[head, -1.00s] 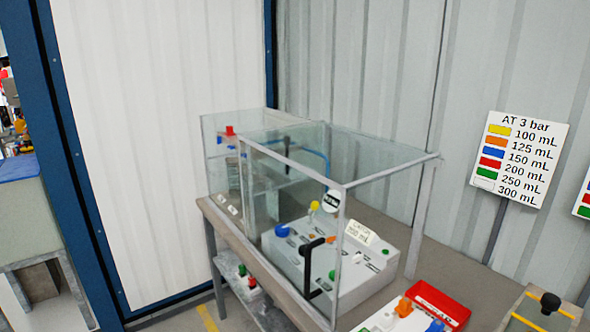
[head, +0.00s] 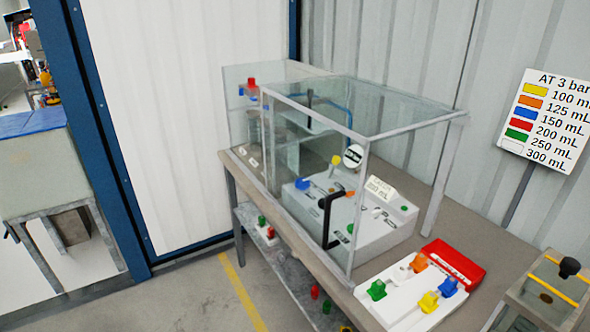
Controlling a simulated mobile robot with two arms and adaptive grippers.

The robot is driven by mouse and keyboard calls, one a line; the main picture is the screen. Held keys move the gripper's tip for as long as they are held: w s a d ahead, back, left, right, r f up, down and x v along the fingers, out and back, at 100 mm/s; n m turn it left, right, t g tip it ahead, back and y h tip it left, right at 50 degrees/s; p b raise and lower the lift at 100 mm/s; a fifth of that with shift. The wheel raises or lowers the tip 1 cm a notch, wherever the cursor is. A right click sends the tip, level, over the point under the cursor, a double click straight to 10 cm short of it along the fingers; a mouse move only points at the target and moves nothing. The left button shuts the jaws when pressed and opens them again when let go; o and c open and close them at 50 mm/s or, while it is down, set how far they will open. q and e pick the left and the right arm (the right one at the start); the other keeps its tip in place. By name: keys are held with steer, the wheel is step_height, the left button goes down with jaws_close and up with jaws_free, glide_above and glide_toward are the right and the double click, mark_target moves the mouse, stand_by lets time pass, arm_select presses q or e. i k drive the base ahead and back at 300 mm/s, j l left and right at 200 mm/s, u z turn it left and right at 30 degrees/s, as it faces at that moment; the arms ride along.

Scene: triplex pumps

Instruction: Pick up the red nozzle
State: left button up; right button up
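A white tray (head: 398,315) on the table's front right holds small nozzle-like pieces: a green one (head: 376,289), an orange one (head: 418,262), a yellow one (head: 428,302) and a blue one (head: 448,286). I see no red one on it. Small red pieces show elsewhere: a red piece (head: 251,83) high at the back left of the glass enclosure, one on the lower shelf (head: 270,232) and one lower down (head: 315,291) below the table. I cannot tell which of these is the red nozzle. Neither gripper is in view.
The glass enclosure (head: 408,116) stands on the table (head: 478,228) around a white panel machine (head: 385,228). A red box (head: 455,263) sits behind the tray. A box with a black knob (head: 558,290) is at the right. The floor (head: 195,300) left of the table is clear.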

mark_target(252, 83)
steer(key=i+j+z, duration=0.1)
steer(key=i+j, duration=0.3)
steer(key=i+j+z, duration=0.1)
steer(key=i+j, duration=0.3)
steer(key=j, duration=0.2)
